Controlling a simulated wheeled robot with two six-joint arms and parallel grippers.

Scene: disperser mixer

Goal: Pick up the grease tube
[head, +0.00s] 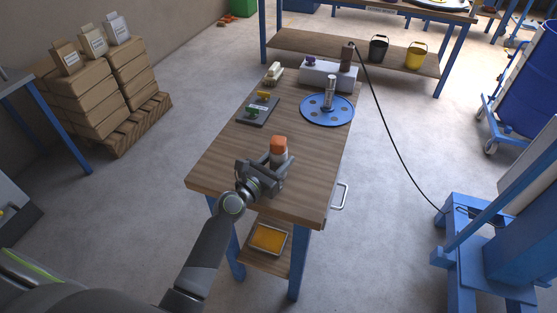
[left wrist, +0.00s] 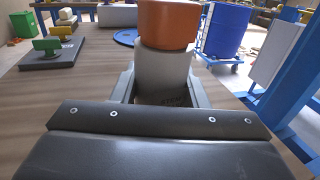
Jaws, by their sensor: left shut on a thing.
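The grease tube stands upright near the front end of the wooden workbench, with an orange cap (head: 279,144) and a pale body. In the left wrist view its orange cap (left wrist: 167,24) and grey-white body (left wrist: 162,75) fill the upper middle. My left gripper (head: 277,162) is shut on the tube's body, with one finger on each side in the left wrist view (left wrist: 162,88). The lower part of the tube is partly hidden by the gripper. I cannot tell whether its base touches the bench. My right gripper is not in view.
On the workbench (head: 218,165), a dark plate with green and yellow handles (head: 257,110), a blue disc (head: 327,118) and a grey-white box (head: 328,76) stand farther back. A black cable (head: 389,139) hangs at the right. A blue machine frame (head: 485,250) stands right of the bench.

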